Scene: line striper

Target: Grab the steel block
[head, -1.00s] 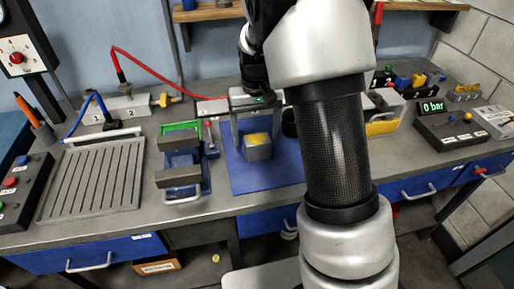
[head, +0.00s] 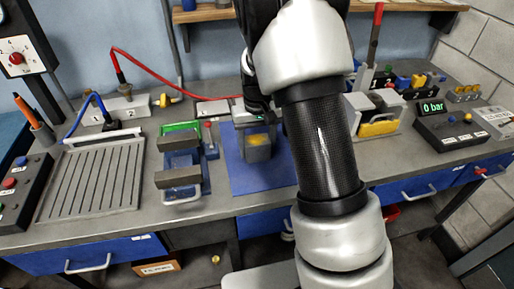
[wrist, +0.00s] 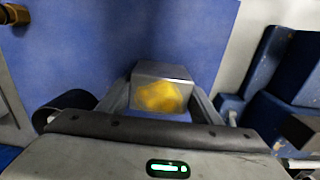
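The steel block (head: 257,149) is a grey block with a yellow patch on its face, standing on the blue mat (head: 240,183) in the head view. In the wrist view the block (wrist: 162,72) sits centrally ahead, with its yellow patch facing the camera. My gripper (head: 257,132) is pointed down just over the block, its fingers open on either side of it. In the wrist view the fingers (wrist: 162,98) flank the block. Whether either finger touches it cannot be told; the fingertips are partly hidden by the block.
A blue vise-like fixture with grey jaws (head: 180,176) stands left of the mat. A grooved plate (head: 92,182) lies further left. A grey holder with a yellow front (head: 378,127) and a pressure display box (head: 445,125) stand right. A red hose (head: 165,82) runs behind.

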